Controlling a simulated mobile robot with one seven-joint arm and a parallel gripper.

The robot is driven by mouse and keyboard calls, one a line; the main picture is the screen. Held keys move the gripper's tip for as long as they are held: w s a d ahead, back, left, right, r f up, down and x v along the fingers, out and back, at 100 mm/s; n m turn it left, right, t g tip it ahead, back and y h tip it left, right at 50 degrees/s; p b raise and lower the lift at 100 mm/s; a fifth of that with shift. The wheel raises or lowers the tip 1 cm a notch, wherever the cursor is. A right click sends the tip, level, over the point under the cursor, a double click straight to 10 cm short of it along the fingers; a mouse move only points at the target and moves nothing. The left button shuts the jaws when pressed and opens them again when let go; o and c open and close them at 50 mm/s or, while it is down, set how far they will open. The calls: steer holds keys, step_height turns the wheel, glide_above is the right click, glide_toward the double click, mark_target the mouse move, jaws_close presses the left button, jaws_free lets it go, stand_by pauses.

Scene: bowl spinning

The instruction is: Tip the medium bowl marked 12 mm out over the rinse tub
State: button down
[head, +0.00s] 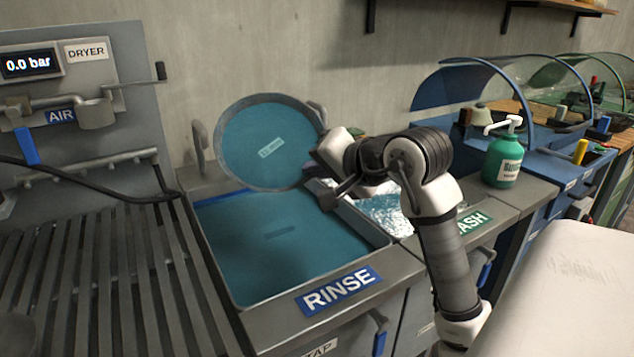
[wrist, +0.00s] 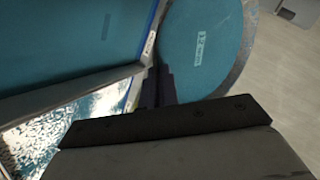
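The medium bowl (head: 245,135) is a large grey-rimmed round bowl with a teal inside and a "12 mm" label. It is tipped steeply on edge over the back of the rinse tub, its open side toward the head camera. The rinse tub (head: 375,243) is a rectangular basin with teal in it, behind a blue RINSE sign. My gripper (wrist: 157,86) is at the bowl's lower right rim in the head view, its dark fingers closed on that rim. In the wrist view the bowl (wrist: 185,75) fills the upper right. The exact finger contact is partly hidden.
The foamy wash tub (head: 392,217) lies right of the rinse tub, partly behind my arm. A green pump bottle (head: 502,160) stands further right. The dryer panel (head: 85,110) and slatted rack (head: 110,270) are on the left. The wall is close behind the bowl.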

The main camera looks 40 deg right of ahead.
steer(key=f+t+b, duration=0.1)
steer(key=b, duration=0.4)
steer(key=f+n+t+h+b, duration=0.1)
steer(key=f+t+b, duration=0.1)
steer(key=b, duration=0.4)
steer(key=shift+w+d+f, duration=0.1)
steer(key=shift+w, duration=0.1)
steer(key=shift+t, duration=0.4)
stand_by(0.4)
